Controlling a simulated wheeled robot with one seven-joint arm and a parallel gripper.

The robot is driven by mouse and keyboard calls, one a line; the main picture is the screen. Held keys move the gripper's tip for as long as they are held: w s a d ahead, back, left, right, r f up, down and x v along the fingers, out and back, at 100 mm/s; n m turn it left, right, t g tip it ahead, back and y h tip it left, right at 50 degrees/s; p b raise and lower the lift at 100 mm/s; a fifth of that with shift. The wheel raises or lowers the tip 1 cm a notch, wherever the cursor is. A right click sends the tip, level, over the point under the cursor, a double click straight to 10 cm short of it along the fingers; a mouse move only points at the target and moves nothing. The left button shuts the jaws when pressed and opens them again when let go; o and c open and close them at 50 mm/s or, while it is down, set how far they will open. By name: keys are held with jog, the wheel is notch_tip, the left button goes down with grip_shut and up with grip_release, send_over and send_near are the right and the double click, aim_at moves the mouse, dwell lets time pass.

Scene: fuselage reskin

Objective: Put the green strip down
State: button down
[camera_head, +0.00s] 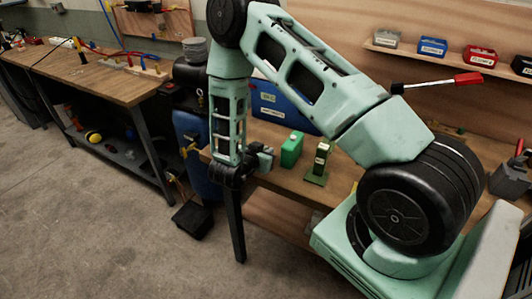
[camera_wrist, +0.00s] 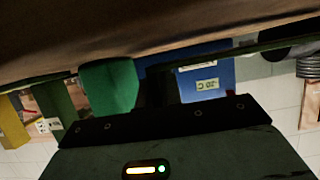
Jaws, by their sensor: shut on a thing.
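My gripper (camera_head: 258,163) is low at the front left edge of the wooden workbench (camera_head: 288,182). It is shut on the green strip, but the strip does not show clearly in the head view. In the wrist view a thin dark green band (camera_wrist: 285,43) runs along the edge of the brown surface; I cannot tell if it is the strip. The dark gripper body (camera_wrist: 165,125) hides much of what is held. I cannot tell whether the strip touches the bench.
A green box (camera_head: 291,149) and a dark green stand (camera_head: 318,165) are on the bench, right of my gripper. A blue bin (camera_head: 272,103) stands behind. A blue barrel (camera_head: 192,140) is at the left. Bare bench shows in front of the box and stand.

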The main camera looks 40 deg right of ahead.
jog(key=shift+f, duration=0.55)
jog(key=shift+f, duration=0.2)
jog(key=c, duration=1.6)
grip_release()
jog(key=shift+o, duration=0.2)
jog(key=shift+r, duration=0.15)
